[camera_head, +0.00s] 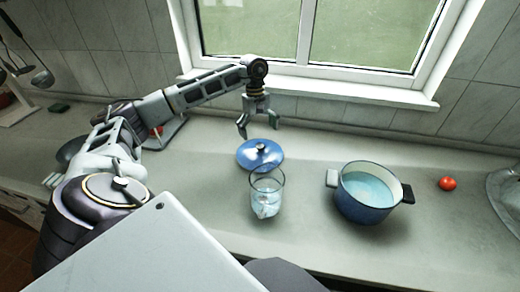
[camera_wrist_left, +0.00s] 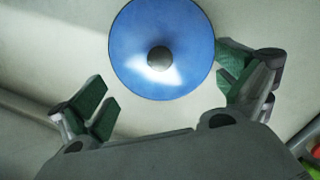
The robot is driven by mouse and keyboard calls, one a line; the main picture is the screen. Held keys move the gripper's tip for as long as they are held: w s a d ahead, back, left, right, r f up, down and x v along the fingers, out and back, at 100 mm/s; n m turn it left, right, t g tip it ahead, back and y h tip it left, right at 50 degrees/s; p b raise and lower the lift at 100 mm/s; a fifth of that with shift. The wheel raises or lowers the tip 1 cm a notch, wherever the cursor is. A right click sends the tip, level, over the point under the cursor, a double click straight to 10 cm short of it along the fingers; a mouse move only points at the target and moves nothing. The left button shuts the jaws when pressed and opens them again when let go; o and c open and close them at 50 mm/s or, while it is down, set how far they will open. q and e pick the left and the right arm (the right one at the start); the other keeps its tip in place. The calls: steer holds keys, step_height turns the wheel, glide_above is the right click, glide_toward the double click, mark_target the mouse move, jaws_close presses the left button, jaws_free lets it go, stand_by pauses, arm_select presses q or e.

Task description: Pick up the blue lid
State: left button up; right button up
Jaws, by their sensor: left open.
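The blue lid (camera_head: 252,157) lies on the grey counter behind the glass, its dark round knob facing up. It also shows in the left wrist view (camera_wrist_left: 185,78), at the top middle, with the knob near its centre. My left gripper (camera_head: 258,134) is open and empty, pointing down above the lid and a little behind it. In the left wrist view its green-padded fingers (camera_wrist_left: 165,92) are spread wide, and the lid shows beyond and between them. I cannot tell whether a finger touches the lid's rim. My right gripper is not in view.
A glass (camera_head: 267,195) of clear liquid stands just in front of the lid. A blue pot (camera_head: 365,208) with pale blue liquid stands to the right, then a tomato (camera_head: 447,183). The window sill (camera_head: 340,100) runs behind. Counter (camera_head: 310,160) between lid and pot is clear.

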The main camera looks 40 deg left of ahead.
mark_target(260, 145)
arm_select(q)
steer(key=shift+s+d+f, duration=0.1)
steer(key=shift+f, duration=0.6)
steer(key=shift+s+d+f, duration=0.1)
steer(key=shift+d+f, duration=0.1)
steer(key=shift+f, duration=1.2)
steer(key=shift+d+f, duration=0.2)
steer(key=shift+f, duration=1.15)
